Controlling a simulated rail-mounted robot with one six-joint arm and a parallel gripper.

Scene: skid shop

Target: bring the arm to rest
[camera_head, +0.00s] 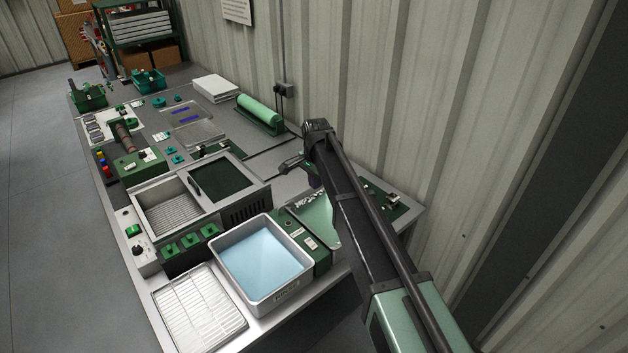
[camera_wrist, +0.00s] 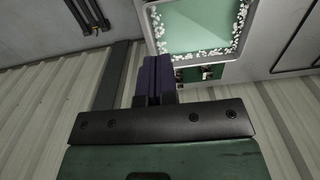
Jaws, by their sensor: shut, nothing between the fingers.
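My gripper shows in the wrist view (camera_wrist: 153,82) with its two dark purple fingers pressed together and nothing between them. In the head view my arm reaches up from the lower right over the right end of the bench (camera_head: 345,268). The gripper's fingers (camera_head: 314,181) there are small and partly hidden by the arm. They are above the bench, close to a pale green tray (camera_head: 318,222) with white bits along its edge. The same green tray (camera_wrist: 205,28) shows beyond the fingers in the wrist view, apart from them.
A corrugated wall (camera_head: 400,80) runs close behind the arm. On the bench stand a bin of blue liquid (camera_head: 262,262), a white wire rack (camera_head: 199,308), a metal basin (camera_head: 168,208) and a green roll (camera_head: 259,110). The floor at left (camera_head: 50,220) is clear.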

